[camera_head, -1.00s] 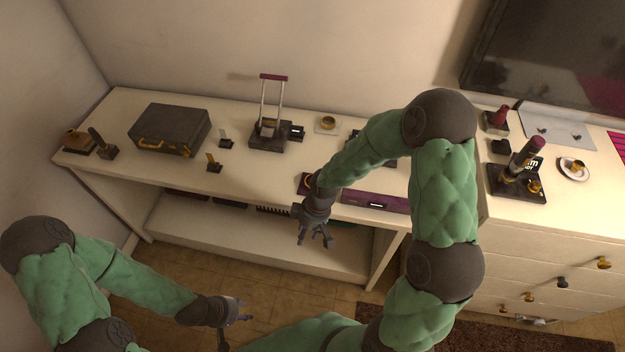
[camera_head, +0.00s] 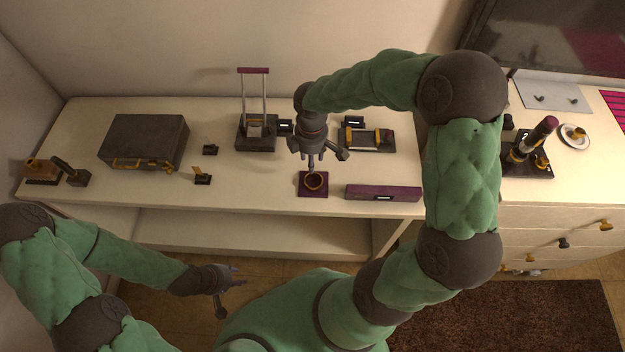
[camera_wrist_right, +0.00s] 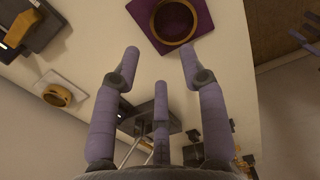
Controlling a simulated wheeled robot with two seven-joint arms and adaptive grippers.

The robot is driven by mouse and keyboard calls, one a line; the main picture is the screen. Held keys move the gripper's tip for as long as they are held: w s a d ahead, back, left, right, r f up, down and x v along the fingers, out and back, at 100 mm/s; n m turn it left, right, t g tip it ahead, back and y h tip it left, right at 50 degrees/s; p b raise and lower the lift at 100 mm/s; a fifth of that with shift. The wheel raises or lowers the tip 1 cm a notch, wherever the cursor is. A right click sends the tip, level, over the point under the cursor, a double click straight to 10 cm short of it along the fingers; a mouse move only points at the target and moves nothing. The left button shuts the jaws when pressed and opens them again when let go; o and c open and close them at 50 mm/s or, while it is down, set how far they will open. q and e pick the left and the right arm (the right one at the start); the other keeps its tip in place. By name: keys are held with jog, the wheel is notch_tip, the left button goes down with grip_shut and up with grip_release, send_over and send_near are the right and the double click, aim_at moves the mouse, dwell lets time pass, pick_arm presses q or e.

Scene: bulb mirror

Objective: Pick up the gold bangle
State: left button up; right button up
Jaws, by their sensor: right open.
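The gold bangle (camera_head: 316,190) lies flat on a dark purple square pad (camera_head: 304,193) near the front edge of the white table. In the right wrist view the bangle (camera_wrist_right: 175,42) is at the top, beyond the fingertips, with its upper edge cut off by the frame. My right gripper (camera_head: 316,163) is open and empty, pointing down above and slightly behind the bangle in the head view. In the right wrist view its three fingers (camera_wrist_right: 155,65) are spread and apart from the bangle. My left gripper (camera_head: 236,284) is open and empty in front of the table.
A purple box (camera_head: 383,193) lies just right of the pad. A stand with a tall handle (camera_head: 256,132) and a tray with gold parts (camera_head: 370,139) are behind. A black case (camera_head: 145,140) is at left. In the right wrist view another gold ring (camera_wrist_right: 57,95) sits on a pale pad.

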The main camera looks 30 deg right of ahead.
aim_at(315, 174)
notch_tip(315, 174, down, 2)
jog(key=shift+f, duration=0.1)
jog(key=shift+d+f+b, duration=0.2)
jog(key=shift+f+b, duration=0.5)
jog(key=shift+f, duration=0.6)
jog(key=shift+d+f+b, duration=0.2)
jog(key=shift+f+b, duration=0.45)
jog(key=shift+f, duration=0.6)
jog(key=shift+r, duration=0.1)
grip_shut()
